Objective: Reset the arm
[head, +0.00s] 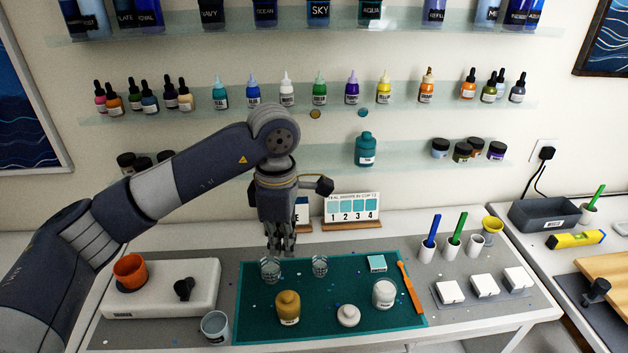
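My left arm reaches in from the left, bends at a high elbow and points straight down. Its gripper (281,248) hangs over the back left part of the teal mat (335,319), just above and behind a clear cup (269,270). The fingers look close together, and I cannot tell whether they are open or shut. I see nothing held in them. A second clear cup (320,266) stands to the right on the mat. My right gripper is not in view.
An amber bottle (288,308), a white jar (384,293) and an orange stick (408,285) are on the mat. A white scale (190,293) with an orange cup (130,270) stands left. Shelves of bottles (365,150) line the wall behind the arm. A numbered card (352,208) stands behind the mat.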

